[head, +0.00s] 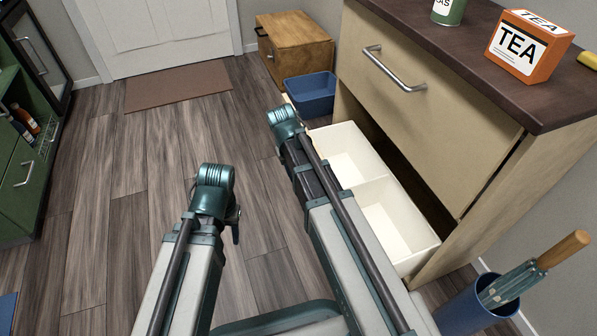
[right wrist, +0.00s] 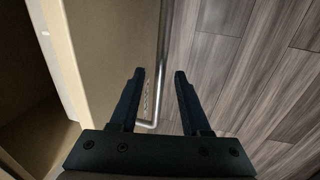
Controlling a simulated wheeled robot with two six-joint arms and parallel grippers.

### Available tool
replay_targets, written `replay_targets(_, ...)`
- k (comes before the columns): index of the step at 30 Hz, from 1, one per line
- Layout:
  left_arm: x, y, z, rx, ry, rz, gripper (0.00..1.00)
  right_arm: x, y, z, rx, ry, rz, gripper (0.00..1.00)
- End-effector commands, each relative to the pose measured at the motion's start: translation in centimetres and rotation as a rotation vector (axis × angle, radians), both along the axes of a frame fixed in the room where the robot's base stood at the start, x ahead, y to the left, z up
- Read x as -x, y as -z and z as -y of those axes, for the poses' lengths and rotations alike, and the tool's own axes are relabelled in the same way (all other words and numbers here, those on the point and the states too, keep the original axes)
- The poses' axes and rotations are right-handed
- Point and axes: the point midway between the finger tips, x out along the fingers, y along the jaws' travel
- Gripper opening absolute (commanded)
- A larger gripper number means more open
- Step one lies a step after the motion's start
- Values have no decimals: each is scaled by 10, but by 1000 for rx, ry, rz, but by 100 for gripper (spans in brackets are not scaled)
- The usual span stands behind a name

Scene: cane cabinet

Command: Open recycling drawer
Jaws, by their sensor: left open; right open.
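The recycling drawer (head: 385,183) is the low drawer of the wooden cabinet. In the head view it stands pulled out, with two white compartments showing; my right arm covers much of its front. In the right wrist view the drawer front (right wrist: 112,50) shows with its metal bar handle (right wrist: 164,50). My right gripper (right wrist: 160,74) is open, with its fingers on either side of the bar's line; contact cannot be told. The head view hides this gripper behind my right arm. My left gripper (head: 236,226) shows only in small part beside my left arm, over the floor, away from the drawer.
The closed upper drawer (head: 420,110) has its own handle (head: 392,70). An orange tea box (head: 528,45) and a green canister (head: 449,11) stand on the countertop. A blue bin (head: 311,93) stands beyond the drawer, a blue holder (head: 478,308) at the near right. Floor to the left is clear.

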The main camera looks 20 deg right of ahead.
Motion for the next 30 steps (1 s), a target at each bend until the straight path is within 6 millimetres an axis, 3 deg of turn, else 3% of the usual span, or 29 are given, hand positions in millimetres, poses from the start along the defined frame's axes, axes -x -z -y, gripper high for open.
replay_targets(11,0,-20,0,0,4,0,50,0,-20,-3,0,-1,0,47)
replay_targets(30,0,-117,-2,-7,4,-1,50,2,-117,-22,0,-1,0,47)
